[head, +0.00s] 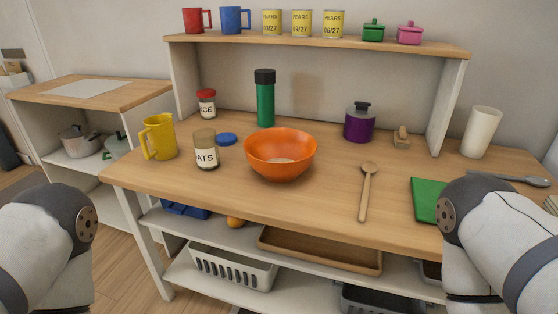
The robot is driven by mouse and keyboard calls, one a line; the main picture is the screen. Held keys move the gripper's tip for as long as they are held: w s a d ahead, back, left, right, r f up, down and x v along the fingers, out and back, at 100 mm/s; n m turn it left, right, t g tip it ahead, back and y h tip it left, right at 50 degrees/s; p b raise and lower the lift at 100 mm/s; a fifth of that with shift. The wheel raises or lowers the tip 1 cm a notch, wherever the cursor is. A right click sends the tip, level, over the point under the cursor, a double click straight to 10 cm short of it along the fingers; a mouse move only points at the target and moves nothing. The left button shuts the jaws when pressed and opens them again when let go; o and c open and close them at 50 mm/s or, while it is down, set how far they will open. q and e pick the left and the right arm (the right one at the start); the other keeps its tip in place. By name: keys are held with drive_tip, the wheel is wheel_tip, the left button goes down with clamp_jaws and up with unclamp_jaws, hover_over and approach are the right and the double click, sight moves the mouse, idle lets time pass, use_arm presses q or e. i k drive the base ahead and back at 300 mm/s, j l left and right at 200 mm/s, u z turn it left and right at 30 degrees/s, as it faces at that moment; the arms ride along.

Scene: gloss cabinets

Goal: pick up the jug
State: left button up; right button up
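A yellow jug (160,138) stands upright at the left end of the wooden worktop, with its handle toward the left. Nothing covers it. A rounded white and grey link of my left arm shows at the lower left edge, apart from the jug and in front of the worktop. A link of my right arm shows at the lower right, in front of a green board. Neither gripper's fingers are in the picture.
An oat jar (206,151) with its blue lid (227,139) beside it stands right of the jug. An orange bowl (280,154) and wooden spoon (367,190) lie farther right. A green flask (265,100) stands behind. The worktop's front left is clear.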

sight(159, 130)
drive_tip(key=i+j+z, duration=0.1)
drive_tip(key=j, duration=0.25)
drive_tip(key=i+j, duration=0.3)
drive_tip(key=i+j+z, duration=0.15)
drive_tip(key=j, duration=0.25)
drive_tip(key=i+j, duration=0.25)
drive_tip(key=i+j+z, duration=0.15)
drive_tip(key=j, duration=0.35)
drive_tip(key=i+j, duration=0.15)
drive_tip(key=j, duration=0.2)
drive_tip(key=i+j+z, duration=0.15)
drive_tip(key=j, duration=0.25)
drive_tip(key=i+j, duration=0.15)
drive_tip(key=j, duration=0.3)
drive_tip(key=l, duration=0.7)
drive_tip(key=z, duration=0.05)
